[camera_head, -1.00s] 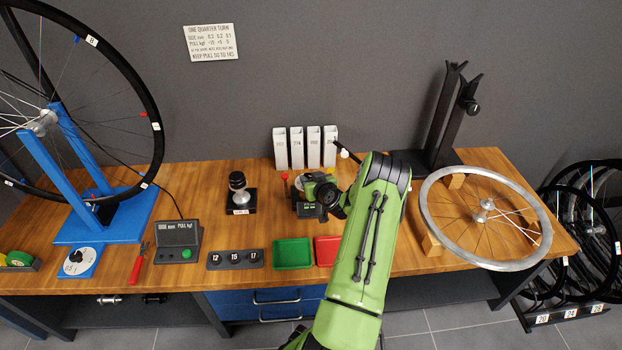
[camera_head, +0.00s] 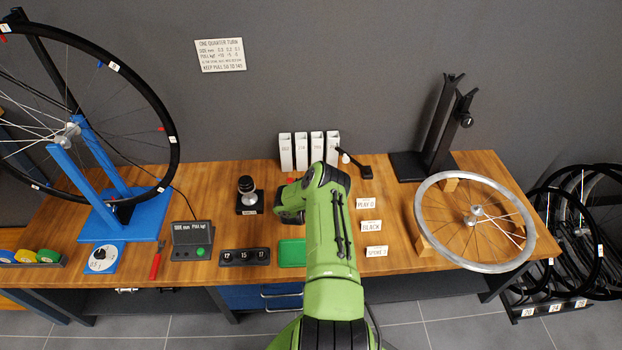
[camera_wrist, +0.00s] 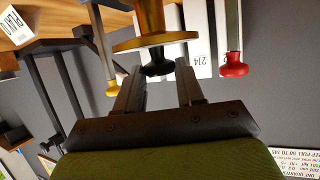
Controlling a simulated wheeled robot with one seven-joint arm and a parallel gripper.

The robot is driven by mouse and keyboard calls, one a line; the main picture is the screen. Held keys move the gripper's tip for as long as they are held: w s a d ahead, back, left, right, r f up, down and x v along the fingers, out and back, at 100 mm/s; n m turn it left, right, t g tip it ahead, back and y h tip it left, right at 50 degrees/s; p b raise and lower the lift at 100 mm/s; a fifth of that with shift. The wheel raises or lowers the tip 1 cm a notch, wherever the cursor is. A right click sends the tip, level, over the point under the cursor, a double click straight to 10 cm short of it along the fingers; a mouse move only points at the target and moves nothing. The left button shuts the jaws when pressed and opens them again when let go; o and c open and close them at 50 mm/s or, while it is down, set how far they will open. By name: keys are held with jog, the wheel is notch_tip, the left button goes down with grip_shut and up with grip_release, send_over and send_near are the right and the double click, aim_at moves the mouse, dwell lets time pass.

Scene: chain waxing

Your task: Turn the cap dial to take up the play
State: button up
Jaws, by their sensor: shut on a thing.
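In the wrist view a black knob (camera_wrist: 157,66), which looks like the cap dial, sits at the end of a gold flanged hub (camera_wrist: 155,40). My gripper (camera_wrist: 158,78) has one finger on each side of this knob and is shut on it; the exact contact is hard to see. In the head view my gripper's end is mostly hidden by my green arm, over the middle of the bench. A card marked PLAY 0 (camera_head: 365,203) lies right of my arm and also shows in the wrist view (camera_wrist: 20,20).
A red knob (camera_wrist: 233,66) and a yellow knob (camera_wrist: 113,88) on posts flank the hub closely. White tubes (camera_head: 301,150) stand behind. A black-topped piece (camera_head: 246,186) stands to the left, a green tray (camera_head: 292,252) in front. A wheel rim (camera_head: 432,190) lies on the right.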

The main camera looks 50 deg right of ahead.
jog(key=shift+w+m+g+h, duration=0.1)
jog(key=shift+m+g+h, duration=0.2)
jog(key=shift+g, duration=0.1)
jog(key=o, duration=1)
jog(key=shift+a+p, duration=0.1)
jog(key=shift+p, duration=0.2)
jog(key=p+v, duration=1.5)
jog(key=p, duration=0.3)
jog(key=shift+a+r, duration=0.25)
jog(key=shift+f, duration=0.1)
